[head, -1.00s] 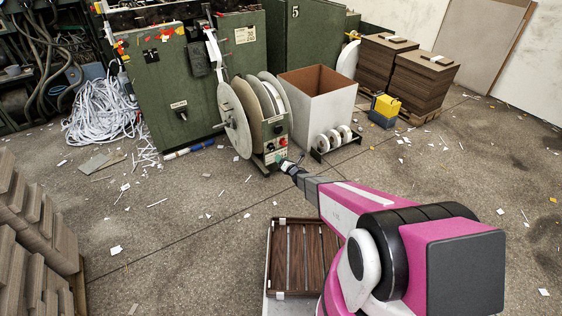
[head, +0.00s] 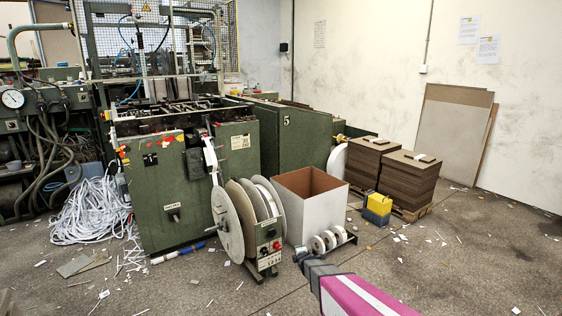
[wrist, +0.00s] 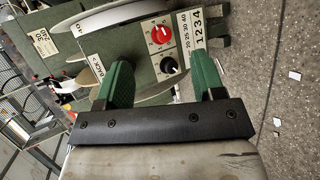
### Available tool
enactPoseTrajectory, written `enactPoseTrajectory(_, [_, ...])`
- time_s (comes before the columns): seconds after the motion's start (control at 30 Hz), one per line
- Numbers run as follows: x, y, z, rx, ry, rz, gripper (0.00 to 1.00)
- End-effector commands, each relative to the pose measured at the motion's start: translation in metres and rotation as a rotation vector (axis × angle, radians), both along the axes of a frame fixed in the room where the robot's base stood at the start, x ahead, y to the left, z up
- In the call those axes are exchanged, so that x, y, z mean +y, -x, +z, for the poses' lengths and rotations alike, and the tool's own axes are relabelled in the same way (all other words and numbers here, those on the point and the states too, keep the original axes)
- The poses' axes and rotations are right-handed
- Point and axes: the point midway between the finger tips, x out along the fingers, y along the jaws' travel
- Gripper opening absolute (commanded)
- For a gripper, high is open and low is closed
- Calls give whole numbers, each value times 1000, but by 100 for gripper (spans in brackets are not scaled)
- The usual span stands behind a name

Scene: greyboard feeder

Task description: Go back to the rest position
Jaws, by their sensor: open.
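My gripper (wrist: 162,84) shows in the wrist view with its two green fingers apart and nothing between them. Beyond the fingers is the control panel (wrist: 181,47) of the reel unit, with a red knob (wrist: 160,33) and a black knob (wrist: 169,64). I cannot tell how far the fingers are from the panel. In the head view my pink arm (head: 358,296) reaches in from the bottom edge, in front of the reel unit (head: 269,252). The gripper (head: 301,257) is small there, low and right of the panel.
White strip waste (head: 90,212) lies left. The right floor is mostly clear.

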Motion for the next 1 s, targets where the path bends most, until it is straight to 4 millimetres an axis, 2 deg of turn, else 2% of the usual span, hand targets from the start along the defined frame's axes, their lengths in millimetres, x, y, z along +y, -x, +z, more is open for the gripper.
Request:
enactPoseTrajectory(0.03, [-15, 21, 21, 69, -71, -92, 62])
enactPoseTrajectory(0.17, [-48, 64, 52, 262, -270, -357, 62])
enactPoseTrajectory(0.3, [-74, 123, 85, 448, -474, -662, 62])
enactPoseTrajectory(0.37, [-82, 151, 100, 523, -557, -799, 62])
enactPoseTrajectory(0.5, [-94, 220, 133, 681, -720, -1120, 62])
enactPoseTrajectory(0.63, [-97, 275, 161, 793, -818, -1378, 62])
enactPoseTrajectory(0.7, [-97, 296, 171, 834, -849, -1482, 62])
enactPoseTrajectory(0.8, [-97, 316, 181, 872, -872, -1582, 62])
enactPoseTrajectory(1.0, [-96, 324, 185, 890, -882, -1638, 62])
